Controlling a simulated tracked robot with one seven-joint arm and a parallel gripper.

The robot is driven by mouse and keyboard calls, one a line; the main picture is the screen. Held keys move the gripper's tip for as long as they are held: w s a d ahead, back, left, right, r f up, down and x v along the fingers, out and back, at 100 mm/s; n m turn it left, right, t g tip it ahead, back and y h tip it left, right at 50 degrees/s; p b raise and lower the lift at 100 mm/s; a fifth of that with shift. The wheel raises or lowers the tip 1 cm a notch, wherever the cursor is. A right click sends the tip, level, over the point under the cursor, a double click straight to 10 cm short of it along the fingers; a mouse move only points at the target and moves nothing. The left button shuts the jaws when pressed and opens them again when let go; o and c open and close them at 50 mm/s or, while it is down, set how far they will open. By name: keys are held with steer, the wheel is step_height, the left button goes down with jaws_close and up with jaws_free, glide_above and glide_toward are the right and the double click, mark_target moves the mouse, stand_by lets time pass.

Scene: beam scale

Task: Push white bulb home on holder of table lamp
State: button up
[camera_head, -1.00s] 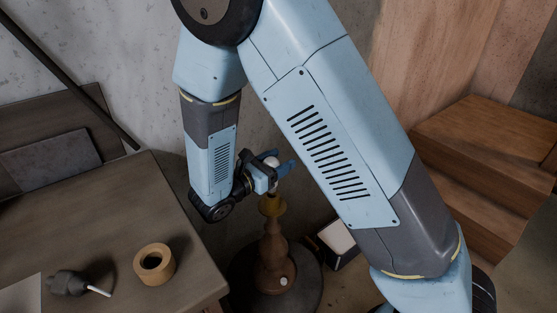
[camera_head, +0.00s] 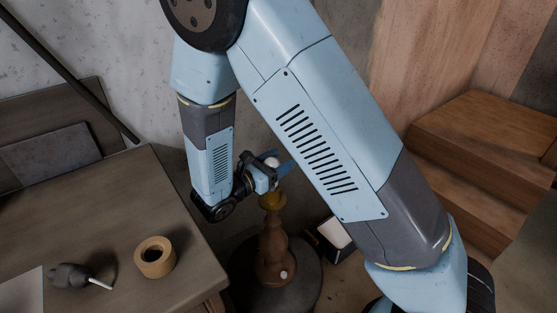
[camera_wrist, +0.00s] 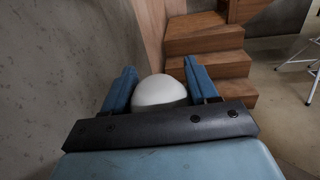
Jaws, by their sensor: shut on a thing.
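The white bulb (camera_wrist: 160,91) sits between the two blue fingers of my gripper (camera_wrist: 161,84) in the wrist view, and the fingers are shut on it. In the head view the bulb (camera_head: 272,162) shows as a small white top at my gripper (camera_head: 271,176). The table lamp (camera_head: 275,250) stands upright below, with a brown turned body and a yellowish holder (camera_head: 272,201) on top. My gripper is directly above the holder. The bulb's lower end is hidden by the gripper, so I cannot tell how deep it sits in the holder.
The lamp stands on a dark round top (camera_head: 302,287). A wooden table (camera_head: 120,215) at left carries a tape roll (camera_head: 155,257) and a dark bulb-shaped object (camera_head: 73,276). A white-faced box (camera_head: 334,233) lies right of the lamp. Wooden steps (camera_head: 480,140) rise at right.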

steer(key=shift+f, duration=1)
steer(key=o, duration=1.1)
steer(key=shift+o, duration=0.2)
steer(key=shift+r, duration=0.1)
steer(key=shift+r, duration=0.6)
steer(key=s+d+r, duration=0.2)
steer(key=s+r, duration=0.3)
steer(key=s, duration=0.1)
steer(key=s+d+r, duration=0.3)
steer(key=s+r, duration=0.3)
steer(key=s, duration=0.1)
steer(key=shift+d+r, duration=0.25)
